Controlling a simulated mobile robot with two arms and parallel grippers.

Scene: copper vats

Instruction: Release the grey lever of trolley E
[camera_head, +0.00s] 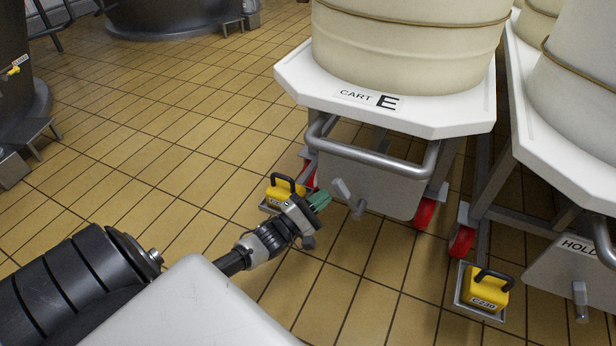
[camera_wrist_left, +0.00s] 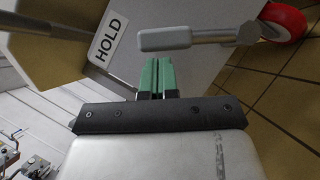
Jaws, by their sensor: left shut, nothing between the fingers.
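Trolley E (camera_head: 300,85) carries a cream barrel and a "CART E" label. Its grey lever (camera_head: 342,188) sits on the front panel below the push bar, slanting up and left from its pivot. My left gripper (camera_head: 322,201) is shut and empty, its green fingertips just left of the lever. In the left wrist view the lever (camera_wrist_left: 175,39) lies across the picture just beyond the fingertips (camera_wrist_left: 157,62), with a small gap apparent; contact cannot be told. A HOLD label (camera_wrist_left: 107,38) shows on the panel beside it. My right gripper is out of view.
A yellow block (camera_head: 285,191) with a black handle stands left of trolley E, close behind my gripper. Another yellow block (camera_head: 484,292) stands by the neighbouring trolley (camera_head: 560,165) at right. Open tiled floor lies left.

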